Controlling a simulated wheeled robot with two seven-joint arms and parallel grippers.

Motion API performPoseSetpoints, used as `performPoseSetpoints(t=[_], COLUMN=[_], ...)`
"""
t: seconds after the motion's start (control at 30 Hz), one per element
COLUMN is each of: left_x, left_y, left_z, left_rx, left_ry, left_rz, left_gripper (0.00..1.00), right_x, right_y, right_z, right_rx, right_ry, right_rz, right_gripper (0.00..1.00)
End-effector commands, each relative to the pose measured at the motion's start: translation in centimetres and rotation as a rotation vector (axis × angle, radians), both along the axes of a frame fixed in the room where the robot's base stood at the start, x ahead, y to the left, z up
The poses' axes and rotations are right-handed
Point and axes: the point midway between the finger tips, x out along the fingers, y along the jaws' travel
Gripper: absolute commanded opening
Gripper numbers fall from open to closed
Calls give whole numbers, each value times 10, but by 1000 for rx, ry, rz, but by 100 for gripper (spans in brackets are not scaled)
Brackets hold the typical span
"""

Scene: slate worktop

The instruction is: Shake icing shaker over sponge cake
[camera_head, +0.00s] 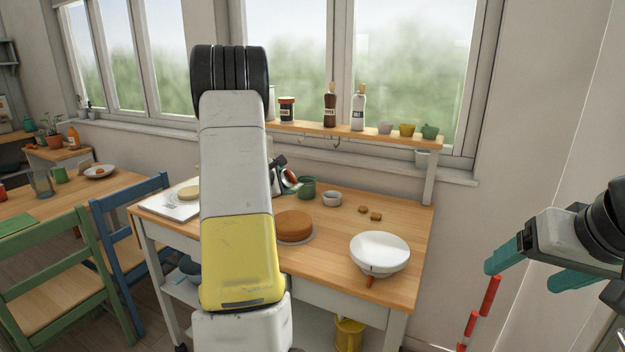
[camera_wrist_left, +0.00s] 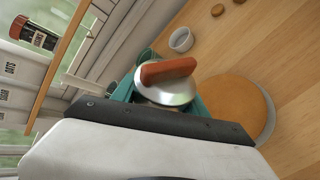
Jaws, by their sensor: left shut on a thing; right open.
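The icing shaker (camera_wrist_left: 168,88), a silvery dome with an orange-brown handle, sits between the teal fingers of my left gripper (camera_wrist_left: 163,98) in the left wrist view. In the head view part of the shaker (camera_head: 290,178) shows beside my left arm, which hides most of that gripper. The gripper is shut on it. The round brown sponge cake (camera_head: 294,226) lies on a pale plate on the wooden worktop, nearer the front than the shaker. The cake also shows right of the shaker in the left wrist view (camera_wrist_left: 236,100). My right gripper (camera_head: 525,276) is open and empty, right of the table.
A white bowl (camera_head: 380,250) stands right of the cake. A green pot (camera_head: 307,187), a small white cup (camera_head: 332,198) and brown pieces (camera_head: 370,213) are behind. A shelf (camera_head: 350,133) with bottles and cups spans the back. The worktop's right rear is mostly clear.

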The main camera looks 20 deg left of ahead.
Motion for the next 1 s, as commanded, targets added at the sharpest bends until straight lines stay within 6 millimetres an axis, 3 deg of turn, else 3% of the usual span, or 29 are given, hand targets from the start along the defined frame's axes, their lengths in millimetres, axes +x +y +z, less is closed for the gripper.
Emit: performPoseSetpoints(t=[0.8, 1.0], left_x=[4, 4], left_y=[10, 13], left_z=[-20, -20], left_rx=[762, 878], left_ry=[-202, -235], left_rz=[-3, -2], left_gripper=[1, 1], right_x=[0, 0], right_y=[0, 0], right_z=[0, 0], right_rx=[0, 0], right_ry=[0, 0], right_rz=[0, 0], right_gripper=[77, 77])
